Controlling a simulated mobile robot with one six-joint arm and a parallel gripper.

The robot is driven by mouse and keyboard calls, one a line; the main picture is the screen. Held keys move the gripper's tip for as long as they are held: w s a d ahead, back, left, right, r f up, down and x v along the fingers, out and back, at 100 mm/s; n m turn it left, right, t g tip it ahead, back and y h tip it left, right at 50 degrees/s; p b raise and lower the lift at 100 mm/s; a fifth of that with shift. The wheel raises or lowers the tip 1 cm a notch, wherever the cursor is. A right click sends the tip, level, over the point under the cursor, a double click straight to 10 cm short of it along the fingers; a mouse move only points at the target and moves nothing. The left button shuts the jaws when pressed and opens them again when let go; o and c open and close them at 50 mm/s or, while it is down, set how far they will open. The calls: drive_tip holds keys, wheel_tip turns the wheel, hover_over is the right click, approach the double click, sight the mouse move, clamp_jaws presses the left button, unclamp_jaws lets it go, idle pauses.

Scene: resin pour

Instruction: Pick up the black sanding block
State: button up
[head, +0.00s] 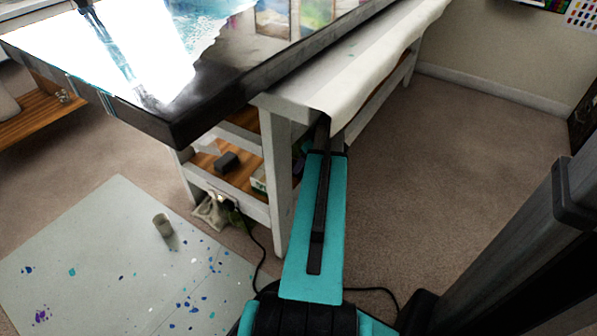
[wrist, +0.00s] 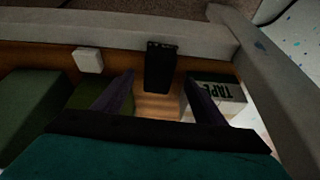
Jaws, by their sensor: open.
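The black sanding block (head: 227,161) rests on the wooden lower shelf of the white workbench, near its front edge. In the wrist view the black block (wrist: 160,66) stands out dark in the upper middle, with the pale shelf rail behind it. My gripper (wrist: 159,76) is open, its two dark fingers spread to the left and right of the block's near end. Nothing shows held in it. Whether the fingertips touch the block or reach down beside it I cannot tell. In the head view my gripper is hidden behind the bench.
A box marked TAPE (wrist: 216,92) lies close by the right finger. A green item (wrist: 100,97) is by the left finger, with a small white block (wrist: 88,60) and a dark green box (wrist: 30,105) further left. A bench leg (head: 277,185) and the shelf rail (wrist: 130,36) bound the space.

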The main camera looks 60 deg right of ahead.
drive_tip(key=shift+f, duration=0.1)
drive_tip(key=shift+b+x, duration=1.45)
drive_tip(key=shift+x, duration=1.05)
drive_tip(key=shift+d, duration=0.1)
drive_tip(key=c, duration=1.1)
drive_tip(key=shift+c, duration=0.2)
drive_tip(key=shift+r+p, duration=0.25)
drive_tip(key=shift+p, duration=0.15)
